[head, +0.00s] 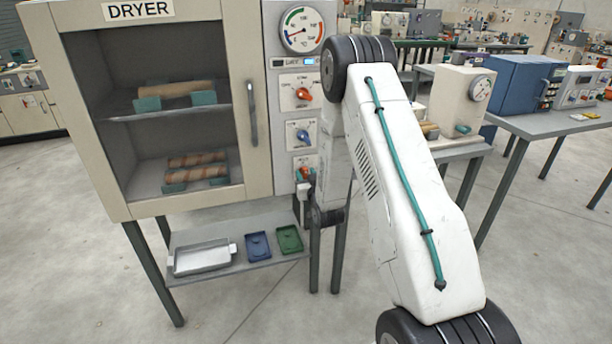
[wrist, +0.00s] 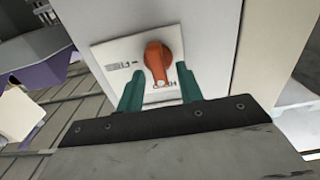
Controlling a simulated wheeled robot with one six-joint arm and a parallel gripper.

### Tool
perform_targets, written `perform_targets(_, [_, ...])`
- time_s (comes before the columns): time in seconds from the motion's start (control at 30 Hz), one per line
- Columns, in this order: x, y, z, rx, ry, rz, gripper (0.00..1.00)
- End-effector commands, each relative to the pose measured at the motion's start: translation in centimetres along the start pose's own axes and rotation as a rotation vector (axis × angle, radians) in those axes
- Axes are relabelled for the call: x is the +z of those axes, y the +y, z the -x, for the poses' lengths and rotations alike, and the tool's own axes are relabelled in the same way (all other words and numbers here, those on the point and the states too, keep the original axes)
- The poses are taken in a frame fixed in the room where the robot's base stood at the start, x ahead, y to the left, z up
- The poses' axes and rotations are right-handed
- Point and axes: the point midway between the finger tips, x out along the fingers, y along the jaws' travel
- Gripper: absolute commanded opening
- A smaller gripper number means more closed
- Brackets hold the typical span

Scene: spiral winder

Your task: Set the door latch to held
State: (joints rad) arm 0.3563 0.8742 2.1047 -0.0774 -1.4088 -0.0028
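The lowest control on the dryer's panel has an orange knob (head: 305,173) on a white plate, partly hidden by my gripper in the head view. In the wrist view the orange knob (wrist: 157,62) sits on its white plate (wrist: 110,58), with its narrow end pointing down in the picture. The plate's lettering is too small and partly covered to read. My gripper (wrist: 160,72) is open, with one teal finger on each side of the knob. Gaps show between fingers and knob, and I cannot tell how deep the fingertips reach. In the head view my gripper (head: 304,188) is at the panel's lower end.
The dryer door (head: 241,100) is shut, with a vertical handle (head: 252,113). Another orange knob (head: 304,94) and a blue knob (head: 303,136) sit above. A shelf (head: 205,236) below holds a metal tray (head: 203,257) and two small trays. Benches with machines stand right.

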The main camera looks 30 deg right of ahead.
Motion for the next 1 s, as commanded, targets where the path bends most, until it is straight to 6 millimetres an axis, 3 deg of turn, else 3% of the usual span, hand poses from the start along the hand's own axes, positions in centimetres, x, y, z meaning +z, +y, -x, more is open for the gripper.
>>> perform_targets(0.43, [0.0,0.0,6.7,0.0,-0.001,0.0,0.36])
perform_targets(1.0, [0.0,0.0,7.3,0.0,0.0,0.0,0.36])
